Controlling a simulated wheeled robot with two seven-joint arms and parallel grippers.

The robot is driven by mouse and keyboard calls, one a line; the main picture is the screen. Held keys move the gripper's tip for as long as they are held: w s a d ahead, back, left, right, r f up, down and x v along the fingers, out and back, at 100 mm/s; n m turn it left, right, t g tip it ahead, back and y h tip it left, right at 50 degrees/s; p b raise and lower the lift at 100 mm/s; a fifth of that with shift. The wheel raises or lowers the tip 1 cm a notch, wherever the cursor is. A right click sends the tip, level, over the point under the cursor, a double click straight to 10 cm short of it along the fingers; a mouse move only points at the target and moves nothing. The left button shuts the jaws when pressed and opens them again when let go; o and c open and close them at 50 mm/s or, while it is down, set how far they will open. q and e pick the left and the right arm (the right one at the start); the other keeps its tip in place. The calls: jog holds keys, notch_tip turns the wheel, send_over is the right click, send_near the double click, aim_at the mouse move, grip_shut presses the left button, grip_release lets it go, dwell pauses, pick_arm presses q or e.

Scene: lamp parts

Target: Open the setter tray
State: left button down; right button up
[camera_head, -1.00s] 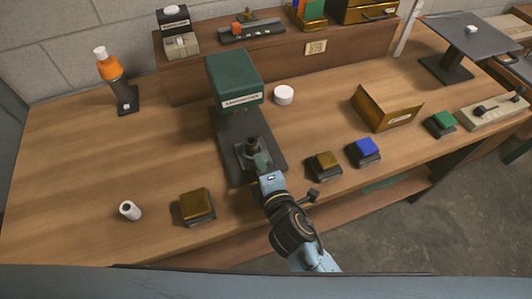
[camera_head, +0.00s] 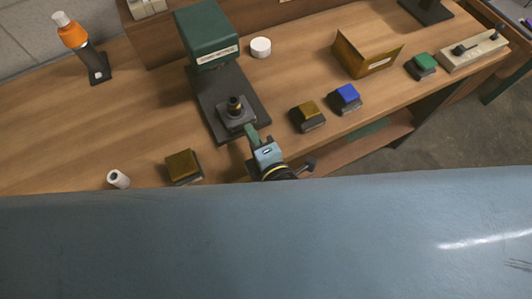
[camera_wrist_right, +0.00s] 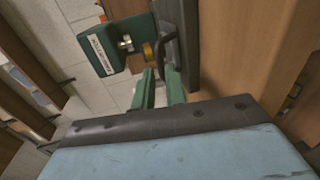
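The setter (camera_head: 208,36) is a dark green press with a white label on its head, standing on a dark base plate (camera_head: 256,102). A grey block (camera_head: 236,119) with a dark, brass-ringed knob sits on the front of the plate; I cannot tell surely whether it is the tray. My right gripper (camera_head: 251,134) is just in front of this block. A dark loop handle (camera_wrist_right: 167,47) is just beyond the fingertips; contact is unclear. My left gripper is out of view.
A gold-topped button block (camera_head: 184,166) and a white roll (camera_head: 118,179) are left of my gripper. Another gold button (camera_head: 308,115) and a blue button (camera_head: 345,98) are to the right. A white round piece (camera_head: 260,47) and a brass box (camera_head: 368,55) lie farther back.

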jog(key=v, duration=0.8)
jog(key=shift+s+d, duration=0.1)
